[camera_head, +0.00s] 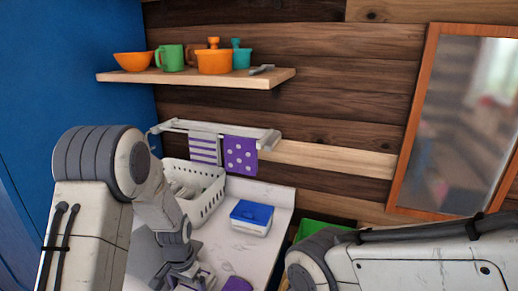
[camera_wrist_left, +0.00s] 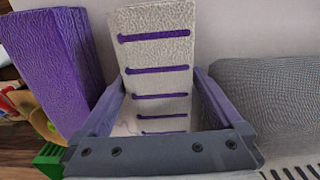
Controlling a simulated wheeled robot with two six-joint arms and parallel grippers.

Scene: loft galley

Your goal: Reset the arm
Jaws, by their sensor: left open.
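My left arm comes in from the left in the head view and bends down over the white counter. In the left wrist view my left gripper (camera_wrist_left: 158,80) is open, its two purple-grey fingers apart. A pale cloth-like piece with purple stripes (camera_wrist_left: 155,55) shows between the fingers. I cannot tell whether they touch it. A purple textured piece (camera_wrist_left: 45,75) stands to the left of the fingers. My right arm crosses the bottom right of the head view, and its gripper is out of the picture.
A wall rack (camera_head: 215,132) holds a striped towel (camera_head: 205,149) and a purple dotted towel (camera_head: 240,156). Below are a white basket (camera_head: 205,205) and a blue-lidded box (camera_head: 251,217) on the counter (camera_head: 275,195). A shelf (camera_head: 190,78) above carries bowls, pots and a mug.

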